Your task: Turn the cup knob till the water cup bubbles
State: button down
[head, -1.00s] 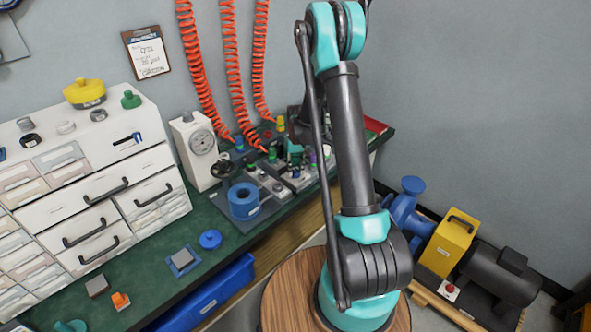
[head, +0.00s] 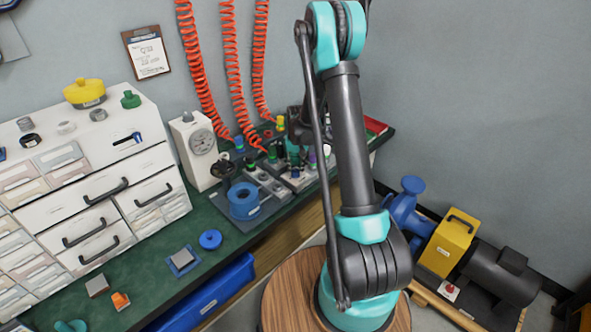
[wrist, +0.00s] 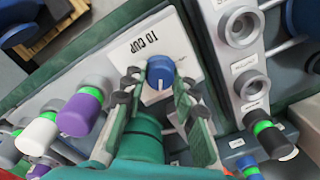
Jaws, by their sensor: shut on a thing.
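In the wrist view a blue knob (wrist: 160,71) stands on a white plate (wrist: 151,40) lettered "TO CUP", which reads upside down there. My gripper (wrist: 158,86) has its two dark-tipped fingers on either side of the knob and is shut on it. The knob's top shows between the fingertips; its lower sides are partly hidden by them. In the head view my arm covers much of the bench fittings, and the knob cannot be made out. I cannot identify the water cup or any bubbles in either view.
Purple-capped (wrist: 79,115) and white-capped (wrist: 37,136) fittings stand left of my gripper in the wrist view. A grey block with round ports (wrist: 241,27) stands close on the right. In the head view a blue ring-shaped part (head: 244,201) and a white gauge box (head: 196,150) stand nearby.

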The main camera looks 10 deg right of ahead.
aim_at(297, 171)
jog(key=c, duration=1.2)
grip_release()
jog(key=r, duration=1.2)
jog(key=shift+d, duration=0.25)
jog(key=shift+s, duration=0.1)
jog(key=s+d+r+t, duration=0.1)
jog(key=s+r, duration=0.2)
jog(key=s, duration=0.4)
jog(key=s+d+r+t, duration=0.1)
jog(key=s+r, duration=0.1)
jog(key=s, duration=1.1)
jog(key=s+d+f+t, duration=0.1)
jog(key=s, duration=0.4)
jog(key=s+f+n+t, duration=0.1)
jog(key=s, duration=0.4)
jog(key=shift+s+d+f, duration=0.25)
jog(key=shift+s+d, duration=0.05)
jog(key=shift+d, duration=0.1)
